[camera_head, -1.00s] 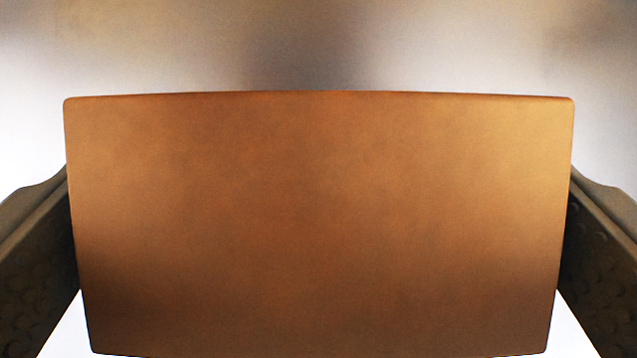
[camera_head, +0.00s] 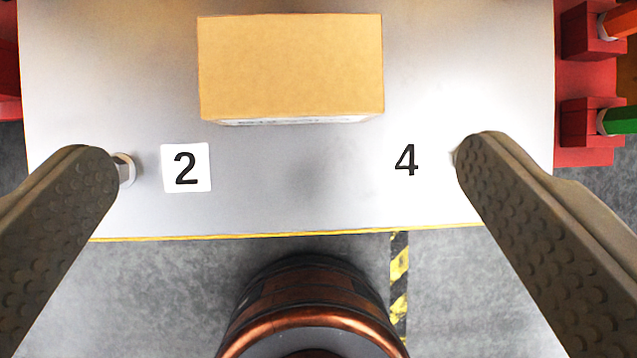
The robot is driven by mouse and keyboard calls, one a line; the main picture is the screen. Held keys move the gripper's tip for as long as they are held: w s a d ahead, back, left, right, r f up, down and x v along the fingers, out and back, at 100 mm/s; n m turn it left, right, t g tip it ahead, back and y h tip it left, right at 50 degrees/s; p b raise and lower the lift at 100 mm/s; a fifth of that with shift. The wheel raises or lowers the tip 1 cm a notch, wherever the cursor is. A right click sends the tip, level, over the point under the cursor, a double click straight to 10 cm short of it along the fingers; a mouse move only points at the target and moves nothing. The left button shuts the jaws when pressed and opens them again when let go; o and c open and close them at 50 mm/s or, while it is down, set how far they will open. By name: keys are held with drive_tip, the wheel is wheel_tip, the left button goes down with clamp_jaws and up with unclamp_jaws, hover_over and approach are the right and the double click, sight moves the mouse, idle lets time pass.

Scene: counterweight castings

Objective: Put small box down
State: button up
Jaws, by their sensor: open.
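The small box (camera_head: 291,67) is a plain tan cardboard box. It rests on the light grey table top (camera_head: 300,190) near the top middle of the view, with a pale strip showing along its lower side. My gripper (camera_head: 288,158) is open and empty, with one finger at the left and one at the right. The box lies beyond the fingertips, apart from both fingers.
A number 2 label (camera_head: 186,168) and a number 4 label (camera_head: 406,160) mark the table top near its yellow edge. A copper-coloured round object (camera_head: 310,305) stands below that edge. Red fixtures (camera_head: 590,130) with coloured parts flank the right side.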

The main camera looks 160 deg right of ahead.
drive_tip(key=shift+s+r, duration=0.15)
drive_tip(key=shift+r, duration=0.05)
drive_tip(key=s+r+t, duration=0.3)
drive_tip(key=s, duration=0.7)
drive_tip(key=s+r+t, duration=0.3)
drive_tip(key=s+t, duration=0.1)
drive_tip(key=s, duration=0.6)
drive_tip(key=s+r+t, duration=0.3)
drive_tip(key=s, duration=0.7)
drive_tip(key=shift+t, duration=0.4)
drive_tip(key=shift+c, duration=0.4)
